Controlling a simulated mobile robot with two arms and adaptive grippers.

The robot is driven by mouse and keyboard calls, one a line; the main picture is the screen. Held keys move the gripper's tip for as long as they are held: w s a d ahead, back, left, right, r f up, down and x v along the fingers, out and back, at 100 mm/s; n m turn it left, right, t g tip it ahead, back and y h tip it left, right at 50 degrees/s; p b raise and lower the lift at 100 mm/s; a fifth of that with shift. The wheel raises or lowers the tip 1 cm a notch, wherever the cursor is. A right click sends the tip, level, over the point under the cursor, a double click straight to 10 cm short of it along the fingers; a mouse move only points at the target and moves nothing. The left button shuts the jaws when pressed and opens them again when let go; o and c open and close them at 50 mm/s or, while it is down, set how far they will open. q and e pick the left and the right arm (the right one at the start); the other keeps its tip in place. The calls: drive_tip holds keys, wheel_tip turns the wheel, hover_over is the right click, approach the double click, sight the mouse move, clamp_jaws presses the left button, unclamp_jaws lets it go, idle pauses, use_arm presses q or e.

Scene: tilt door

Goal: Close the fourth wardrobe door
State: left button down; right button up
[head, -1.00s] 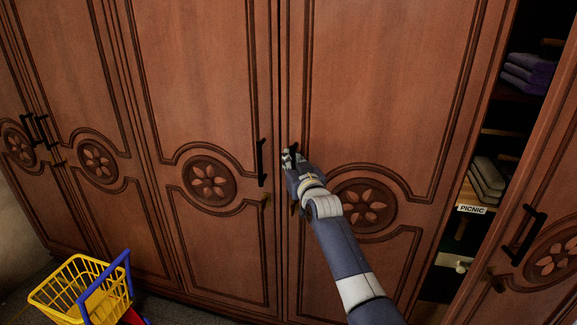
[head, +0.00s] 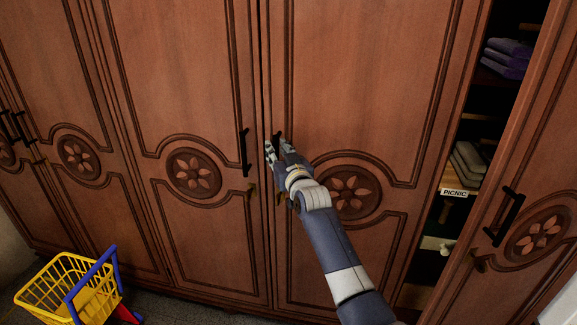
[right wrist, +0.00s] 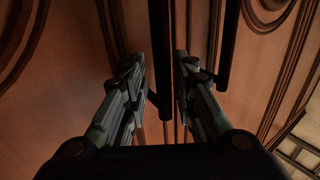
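The fourth wardrobe door (head: 365,90), brown with a carved flower medallion, stands in the middle of the head view. It looks nearly flush with the third door (head: 180,80) on its left, with a thin dark line between them. My right gripper (head: 277,148) is at the fourth door's left edge, over its black handle. In the right wrist view the gripper (right wrist: 160,85) is open, with a black handle bar (right wrist: 160,45) between its fingers. I cannot tell whether the fingers touch it. The third door's handle (head: 243,152) is just left of the gripper. My left gripper is not in view.
At the right another door (head: 500,270) with a black handle (head: 505,216) stands ajar. The gap shows shelves with purple folded cloths (head: 508,57) and a PICNIC label (head: 454,193). A yellow toy cart (head: 68,290) is on the floor at lower left.

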drive_tip(key=v, duration=1.1)
drive_tip(key=shift+w, duration=0.1)
drive_tip(key=s+d+f+g+h, duration=0.1)
drive_tip(key=s+d+f+g, duration=0.15)
drive_tip(key=f, duration=1.05)
drive_tip(key=s+d+f+m+g+h, duration=0.15)
drive_tip(key=s+f, duration=0.25)
drive_tip(key=f, duration=0.9)
drive_tip(key=s+d+f+g+h, duration=0.1)
drive_tip(key=s+d+f+g, duration=0.15)
drive_tip(key=f, duration=0.95)
drive_tip(key=s+d+f+g+h, duration=0.1)
drive_tip(key=s+d+f, duration=0.3)
drive_tip(key=s+f, duration=0.5)
drive_tip(key=s+d+f+g, duration=0.2)
drive_tip(key=s+d+f, duration=0.1)
drive_tip(key=s+f, duration=0.6)
drive_tip(key=s+d+f+g, duration=0.2)
drive_tip(key=s+d+f, duration=0.2)
drive_tip(key=s, duration=0.8)
drive_tip(key=s+d+f+g+h, duration=0.1)
drive_tip(key=s+d+f, duration=0.3)
drive_tip(key=s, duration=0.8)
drive_tip(key=s+d+f+g+h, duration=0.1)
drive_tip(key=s+d+f+g, duration=0.2)
drive_tip(key=s+f, duration=0.4)
drive_tip(key=s+d, duration=0.1)
drive_tip(key=s, duration=0.4)
